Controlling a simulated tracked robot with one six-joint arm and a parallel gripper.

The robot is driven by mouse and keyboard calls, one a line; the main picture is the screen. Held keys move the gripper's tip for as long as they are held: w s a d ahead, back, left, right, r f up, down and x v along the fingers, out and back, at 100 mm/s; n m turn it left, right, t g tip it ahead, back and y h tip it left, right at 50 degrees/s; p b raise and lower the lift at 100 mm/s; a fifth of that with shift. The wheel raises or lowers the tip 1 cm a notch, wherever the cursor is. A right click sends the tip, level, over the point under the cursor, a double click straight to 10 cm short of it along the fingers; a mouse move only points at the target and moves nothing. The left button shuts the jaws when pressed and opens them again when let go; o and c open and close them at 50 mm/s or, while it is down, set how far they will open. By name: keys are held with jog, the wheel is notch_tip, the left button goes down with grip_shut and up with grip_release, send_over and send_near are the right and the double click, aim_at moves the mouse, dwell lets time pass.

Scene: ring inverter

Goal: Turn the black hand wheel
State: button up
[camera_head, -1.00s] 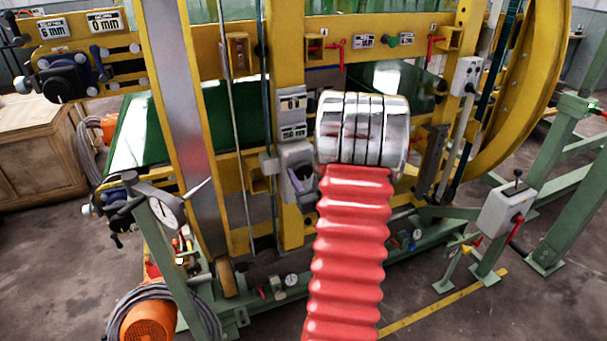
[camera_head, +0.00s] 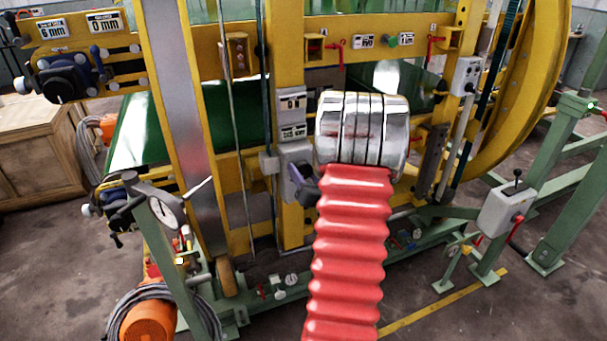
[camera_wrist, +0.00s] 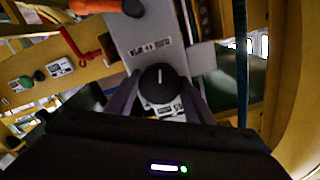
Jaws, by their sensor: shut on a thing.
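In the wrist view the black hand wheel (camera_wrist: 160,77) is a small round black knob with a white line on its face. It sits on a grey panel (camera_wrist: 145,35) with small labels. My gripper (camera_wrist: 160,84) has its two purple-grey fingers on either side of the wheel, shut on it. In the head view a dark finger of my gripper (camera_head: 304,186) shows tilted beside the grey box (camera_head: 293,155) on the yellow post. The wheel and the other finger cannot be made out there, as my arm's chrome joint and red sleeve cover much of this area.
A yellow beam above carries red handles (camera_head: 335,43) and a green knob (camera_head: 391,40). A teal rope (camera_wrist: 241,60) runs close to the panel in the wrist view. A dial gauge (camera_head: 165,208) and an orange motor (camera_head: 148,322) stand at the left.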

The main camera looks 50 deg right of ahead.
jog(key=m, duration=0.5)
dwell(0.5)
jog(key=o, duration=1.1)
jog(key=shift+c, duration=0.2)
jog(key=shift+s, duration=0.15)
jog(key=v, duration=1.3)
jog(key=shift+s+a, duration=0.15)
jog(key=shift+s, duration=0.05)
jog(key=shift+f, duration=0.1)
